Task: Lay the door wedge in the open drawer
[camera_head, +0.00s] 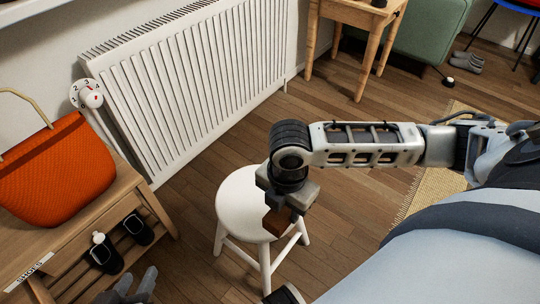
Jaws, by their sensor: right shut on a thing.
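My right gripper (282,204) reaches in from the right and points down over the white stool. It is shut on the brown door wedge (277,222), which hangs below its fingers in front of the stool seat. I cannot tell the gap between wedge and seat. The upper part of the wedge is hidden by the fingers. Grey shapes (130,287) are cut off at the bottom left edge; I cannot tell for sure whether they are my left gripper. No open drawer can be made out.
The white stool (238,203) stands on the wood floor under my right gripper. A wooden bench (150,212) at left bears an orange bag (55,168), with black shoes (137,229) below. A white radiator (190,80) lines the wall. A wooden table (352,14) stands at the back.

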